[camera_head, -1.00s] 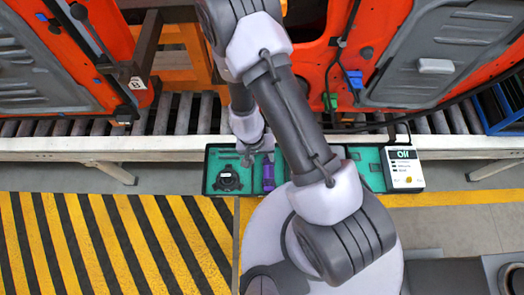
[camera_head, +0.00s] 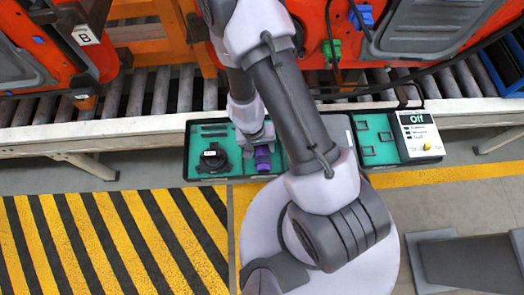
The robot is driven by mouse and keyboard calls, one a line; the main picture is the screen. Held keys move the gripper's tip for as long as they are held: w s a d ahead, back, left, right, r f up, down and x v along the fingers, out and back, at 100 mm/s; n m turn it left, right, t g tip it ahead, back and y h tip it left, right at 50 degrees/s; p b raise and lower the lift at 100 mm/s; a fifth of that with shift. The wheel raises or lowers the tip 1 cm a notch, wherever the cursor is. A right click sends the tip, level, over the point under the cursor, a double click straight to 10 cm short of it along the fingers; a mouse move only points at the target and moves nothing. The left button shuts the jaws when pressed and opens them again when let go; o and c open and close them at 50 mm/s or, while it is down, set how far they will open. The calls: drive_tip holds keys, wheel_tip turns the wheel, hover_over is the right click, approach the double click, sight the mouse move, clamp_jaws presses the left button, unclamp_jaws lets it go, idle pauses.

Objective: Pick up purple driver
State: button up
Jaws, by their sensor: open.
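The purple driver (camera_head: 263,160) lies in a green-lined compartment of the dark tray (camera_head: 188,160), just left of my forearm. My gripper (camera_head: 257,140) is open and directly above or at the far end of the driver. It hides the driver's far part. I cannot tell whether the fingers touch it or are around it.
A control box (camera_head: 418,137) reading "Off" stands at the tray's right end. Behind are a roller conveyor (camera_head: 150,95) and orange door frames. A cable (camera_head: 385,92) crosses the conveyor. Striped floor (camera_head: 110,240) lies front left.

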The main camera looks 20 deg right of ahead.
drive_tip(key=shift+r, duration=0.1)
clamp_jaws()
drive_tip(key=shift+r, duration=0.1)
